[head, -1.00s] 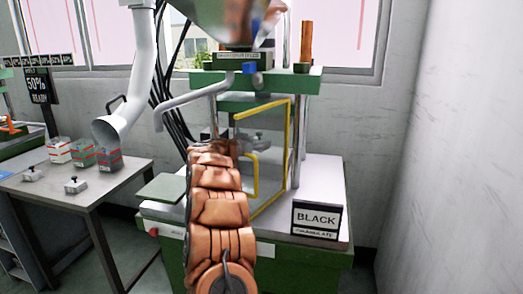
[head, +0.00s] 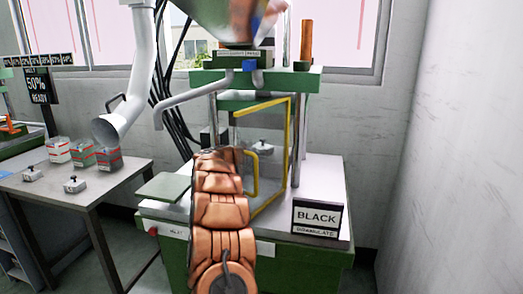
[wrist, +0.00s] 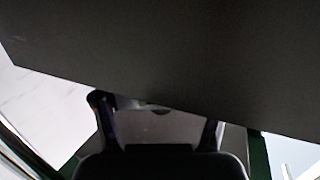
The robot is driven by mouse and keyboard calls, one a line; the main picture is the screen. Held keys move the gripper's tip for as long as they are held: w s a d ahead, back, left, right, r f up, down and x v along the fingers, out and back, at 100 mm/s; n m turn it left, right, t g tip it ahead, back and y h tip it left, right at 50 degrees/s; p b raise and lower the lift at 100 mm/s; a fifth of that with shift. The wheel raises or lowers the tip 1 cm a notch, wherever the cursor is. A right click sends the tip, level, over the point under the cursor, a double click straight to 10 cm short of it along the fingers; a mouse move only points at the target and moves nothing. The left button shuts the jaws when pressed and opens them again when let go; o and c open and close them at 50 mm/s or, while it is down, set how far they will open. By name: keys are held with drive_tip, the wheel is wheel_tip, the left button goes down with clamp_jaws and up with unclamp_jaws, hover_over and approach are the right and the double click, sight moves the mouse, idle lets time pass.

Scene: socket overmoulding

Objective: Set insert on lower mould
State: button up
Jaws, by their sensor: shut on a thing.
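My gripper (wrist: 156,112) shows in the wrist view, with one dark finger on each side of a pale grey piece (wrist: 155,126). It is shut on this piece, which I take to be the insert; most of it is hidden. In the head view my copper arm hides the gripper, which reaches into the green press (head: 255,78). A small grey knobbed part (head: 262,148) shows behind the yellow guard frame, right of my arm. I cannot tell whether it is the held piece. The lower mould is not clearly visible.
A broad dark surface (wrist: 170,50) fills the upper wrist view, close above the fingers. The yellow guard frame (head: 289,150) stands close right of my arm. A BLACK sign (head: 317,217) stands at front right. Two knobbed parts (head: 75,185) and several tubs (head: 108,158) are on the left table.

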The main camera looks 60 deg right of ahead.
drive_tip(key=o, duration=1.7)
drive_tip(key=shift+f, duration=0.1)
drive_tip(key=shift+o, duration=0.2)
drive_tip(key=shift+w+a+r, duration=0.1)
drive_tip(key=shift+a+r, duration=0.2)
drive_tip(key=shift+a, duration=0.35)
drive_tip(key=a+r, duration=0.1)
drive_tip(key=a, duration=0.9)
drive_tip(key=shift+w+a+r, duration=0.25)
drive_tip(key=shift+a, duration=0.05)
drive_tip(key=shift+r+p, duration=0.1)
drive_tip(key=shift+p, duration=0.2)
